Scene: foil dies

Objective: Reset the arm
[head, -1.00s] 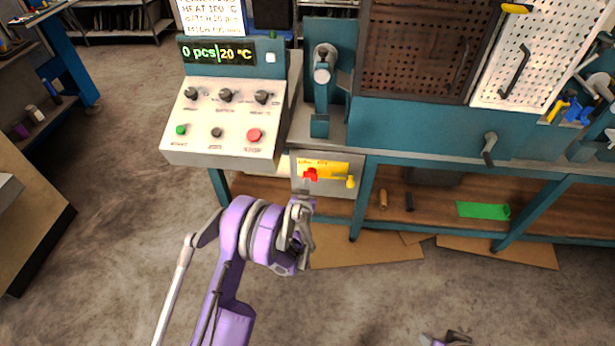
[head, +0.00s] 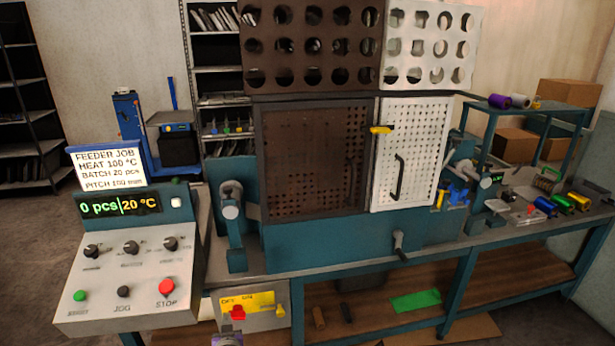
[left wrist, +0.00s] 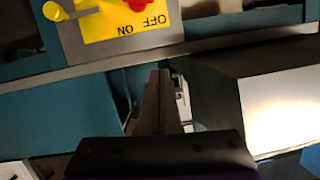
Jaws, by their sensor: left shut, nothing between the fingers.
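Only a small purple and grey tip of my left arm shows at the bottom edge of the head view, just under the switch box (head: 262,319). In the left wrist view my left gripper (left wrist: 158,75) points toward the bench, its fingers shut together with nothing between them. The yellow OFF/ON plate (left wrist: 115,22) with its red knob (left wrist: 137,4) and yellow knob (left wrist: 56,11) shows above the fingertips, upside down. The fingers look apart from it. My right gripper is not in view.
The control panel (head: 135,265), reading 0 pcs and 20 °C, stands at left. The teal machine (head: 340,240) has a brown perforated door (head: 315,160) and a white one (head: 425,135). A green sheet (head: 415,301) lies on the lower shelf. Open floor shows at far left.

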